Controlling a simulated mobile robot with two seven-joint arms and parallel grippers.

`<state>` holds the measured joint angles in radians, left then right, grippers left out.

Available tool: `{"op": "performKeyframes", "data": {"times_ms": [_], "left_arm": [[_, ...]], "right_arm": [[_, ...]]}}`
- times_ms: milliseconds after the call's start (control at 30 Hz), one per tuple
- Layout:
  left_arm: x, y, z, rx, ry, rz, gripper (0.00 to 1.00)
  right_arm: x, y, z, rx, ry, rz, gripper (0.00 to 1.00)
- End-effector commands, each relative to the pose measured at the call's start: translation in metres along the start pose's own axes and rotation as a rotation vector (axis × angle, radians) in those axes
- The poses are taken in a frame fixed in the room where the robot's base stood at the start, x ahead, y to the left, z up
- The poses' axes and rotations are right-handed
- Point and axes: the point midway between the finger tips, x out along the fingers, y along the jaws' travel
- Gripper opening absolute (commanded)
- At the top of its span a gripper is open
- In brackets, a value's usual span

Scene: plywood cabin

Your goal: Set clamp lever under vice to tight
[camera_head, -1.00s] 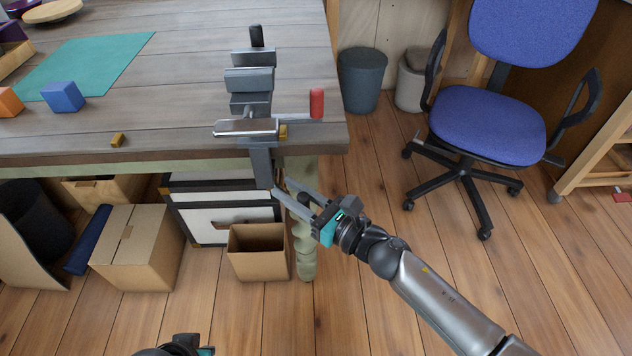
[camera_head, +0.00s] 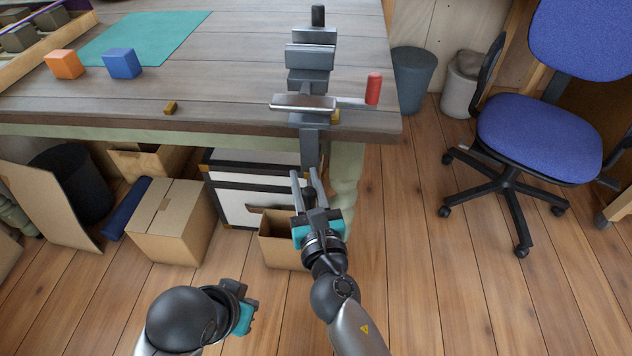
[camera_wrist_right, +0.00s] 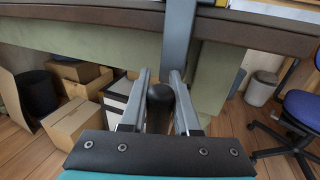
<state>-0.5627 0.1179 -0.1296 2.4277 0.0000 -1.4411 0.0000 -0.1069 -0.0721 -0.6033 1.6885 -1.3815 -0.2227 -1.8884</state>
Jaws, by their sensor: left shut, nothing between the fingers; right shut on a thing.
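The grey metal vice (camera_head: 308,80) stands at the table's front edge, with a red-tipped handle (camera_head: 373,89) on its right. Its clamp post (camera_head: 310,148) runs down below the tabletop. The dark clamp lever (camera_wrist_right: 160,106) points towards me between the fingers of my right gripper (camera_head: 308,178) below the post. In the right wrist view the right gripper (camera_wrist_right: 160,88) has one finger on each side of the lever and is shut on it. The lever's far end is hidden. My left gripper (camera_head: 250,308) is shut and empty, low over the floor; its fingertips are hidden.
The wooden table (camera_head: 230,80) carries an orange cube (camera_head: 64,64), a blue cube (camera_head: 122,63) and a small brass block (camera_head: 170,108). Cardboard boxes (camera_head: 172,222) and a drawer cabinet (camera_head: 240,200) stand underneath. A blue chair (camera_head: 535,140) stands right; floor between is clear.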

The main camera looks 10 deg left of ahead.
Motion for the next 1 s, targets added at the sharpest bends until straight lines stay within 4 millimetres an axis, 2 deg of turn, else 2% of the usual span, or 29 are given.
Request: {"op": "performKeyframes", "data": {"times_ms": [200, 700, 733, 1000], "left_arm": [[-0.0032, -0.0002, -0.0009, 0.000, 0.005, -0.001, 0.00], [-0.0040, -0.0005, -0.0012, -0.001, 0.006, -0.001, 0.00], [-0.0040, -0.0005, -0.0012, -0.001, 0.006, -0.001, 0.00], [-0.0041, -0.0004, -0.0012, -0.001, 0.006, -0.001, 0.00]], "right_arm": [[0.0016, 0.0069, -0.0009, 0.000, 0.001, 0.012, 0.00], [0.0020, 0.0078, -0.0011, 0.001, 0.002, 0.012, 0.00], [0.0020, 0.0078, -0.0012, 0.001, 0.002, 0.012, 0.32], [0.0020, 0.0072, -0.0007, 0.001, 0.001, 0.011, 0.59]]}}
